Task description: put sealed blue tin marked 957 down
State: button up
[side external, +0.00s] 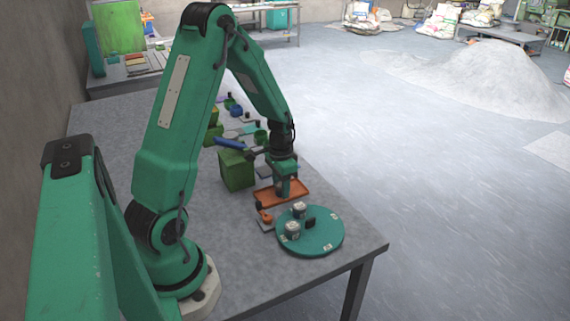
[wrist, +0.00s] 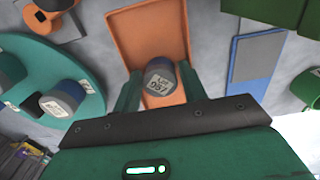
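A small tin (wrist: 160,82) with a dull blue lid band and a pale label stands between the two fingers of my gripper (wrist: 160,80) in the wrist view. Its number is upside down and looks like 957. The tin is over the orange tray (wrist: 122,30), and I cannot tell whether it touches the tray floor. The fingers flank it closely, but whether they press on it is unclear. In the side view my gripper (side external: 284,190) points down over the orange tray (side external: 300,188) and mostly hides the tin.
A green turntable (side external: 325,240) beside the tray carries similar tins (side external: 292,229) and a dark block (side external: 310,223). A green box (side external: 236,170) stands on the tray's other side, near a blue-grey flat piece (wrist: 257,58). The table's front right corner is clear.

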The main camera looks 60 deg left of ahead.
jog(key=shift+r, duration=0.1)
notch_tip(320, 180, up, 12)
dwell(0.9)
jog(key=shift+r, duration=0.1)
dwell(0.4)
jog(key=s+d+r+t, duration=0.2)
jog(key=s+d+r, duration=0.4)
jog(key=d, duration=0.3)
jog(key=s+d+r+t, duration=0.3)
jog(key=s+d+r, duration=0.2)
jog(key=d, duration=0.5)
jog(key=shift+s+d+r+t, duration=0.25)
jog(key=shift+s+r+t, duration=0.05)
jog(key=shift+s+r, duration=0.1)
jog(key=shift+c, duration=0.4)
